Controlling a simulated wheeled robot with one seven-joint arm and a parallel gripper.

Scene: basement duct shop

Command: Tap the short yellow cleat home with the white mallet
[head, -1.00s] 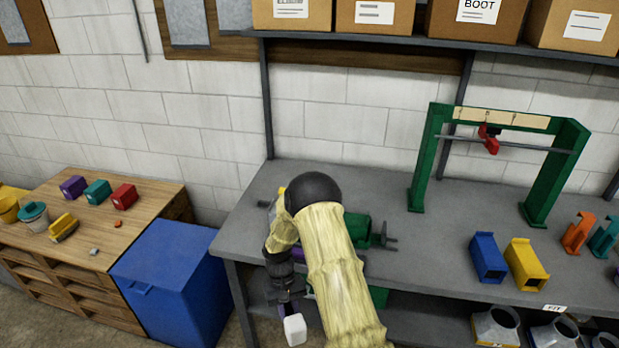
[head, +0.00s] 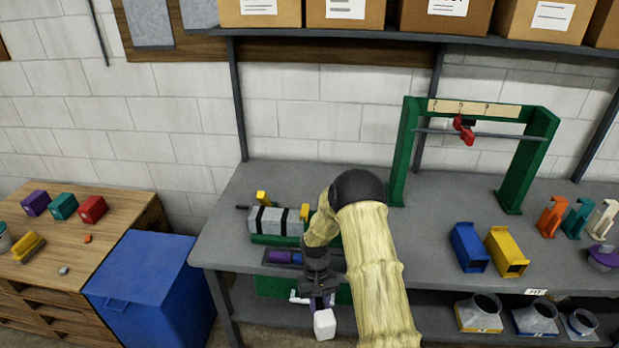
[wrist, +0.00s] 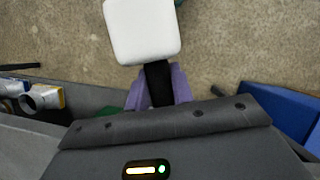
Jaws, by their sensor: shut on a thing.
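My gripper (head: 318,298) is shut on the white mallet (head: 325,324), in front of the grey workbench's front edge. In the wrist view the mallet's white block head (wrist: 142,30) sits beyond the purple fingers (wrist: 165,88), on a black shaft; the floor shows behind it. A grey duct piece with black bands (head: 272,222) lies in a green fixture on the bench, up and left of my gripper. Two small yellow pieces stand at it, one at the back (head: 263,198) and one at its right end (head: 305,212). I cannot tell which is the short cleat.
A tray (head: 281,258) with purple and blue pieces lies at the bench's front. A blue bin (head: 145,278) stands left of the bench. A green frame (head: 403,150) and blue and yellow boxes (head: 507,252) stand to the right. My arm hides part of the bench's middle.

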